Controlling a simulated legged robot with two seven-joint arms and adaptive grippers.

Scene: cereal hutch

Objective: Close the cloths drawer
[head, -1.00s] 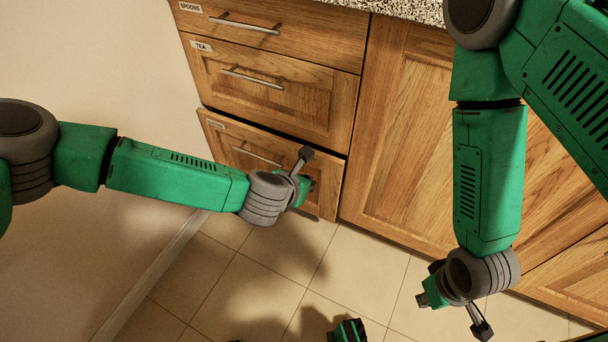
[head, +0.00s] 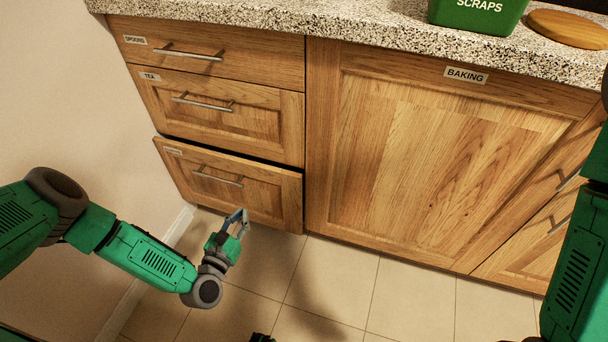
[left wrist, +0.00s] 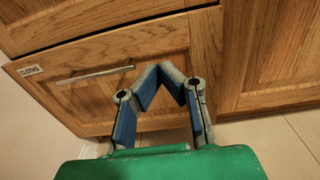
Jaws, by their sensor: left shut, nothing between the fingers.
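The cloths drawer (head: 225,185) is the lowest wooden drawer on the left in the head view. It stands slightly out, with a dark gap along its top edge. Its bar handle (head: 217,177) is clear of my fingers. In the left wrist view the drawer front (left wrist: 90,98) shows its CLOTHS label (left wrist: 30,70) and handle (left wrist: 95,74). My left gripper (head: 242,213) is shut and empty, in front of the drawer's lower right part. Its fingertips (left wrist: 168,68) come together in the wrist view; I cannot tell whether they touch the wood. My right gripper is out of view.
The tea drawer (head: 220,112) and spoons drawer (head: 210,50) above look shut. The baking cupboard door (head: 420,150) is to the right. A green scraps bin (head: 475,15) and round board (head: 570,28) stand on the speckled counter (head: 300,22). The tiled floor (head: 340,285) is clear.

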